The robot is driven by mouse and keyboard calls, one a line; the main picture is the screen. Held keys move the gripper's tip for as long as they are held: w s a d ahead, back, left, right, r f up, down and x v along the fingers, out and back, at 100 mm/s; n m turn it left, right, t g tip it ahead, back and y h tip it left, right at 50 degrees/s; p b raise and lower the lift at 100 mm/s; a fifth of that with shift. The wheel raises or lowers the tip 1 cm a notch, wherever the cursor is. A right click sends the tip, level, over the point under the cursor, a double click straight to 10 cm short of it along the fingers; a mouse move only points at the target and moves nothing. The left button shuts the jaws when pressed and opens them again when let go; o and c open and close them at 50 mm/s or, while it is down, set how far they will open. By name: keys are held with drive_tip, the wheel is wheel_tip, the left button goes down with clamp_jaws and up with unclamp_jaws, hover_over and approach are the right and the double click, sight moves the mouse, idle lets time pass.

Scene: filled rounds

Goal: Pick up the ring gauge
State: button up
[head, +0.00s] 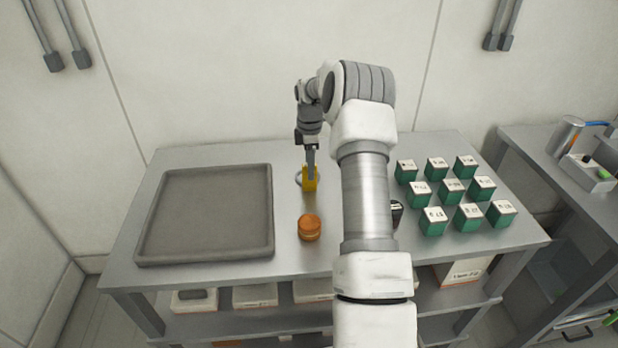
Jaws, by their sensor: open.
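A small silvery curved edge, which looks like the ring gauge (298,179), shows on the table left of a yellow block-like piece (310,183). Most of it is hidden behind that piece. My gripper (310,174) points down right over this spot and is open. Its fingers overlap the yellow piece in the picture, and I cannot tell whether they touch it or the ring.
A grey tray (268,215) lies empty on the table at left. An orange-brown round piece (309,228) stands in front of the gripper. A dark item (397,212) is partly hidden by my arm. Several green, white-topped boxes (452,190) stand at right.

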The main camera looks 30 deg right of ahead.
sight(309, 189)
wheel_tip(309, 189, down, 4)
drive_tip(key=shift+w+f, duration=0.1)
drive_tip(key=shift+f, duration=0.1)
clamp_jaws()
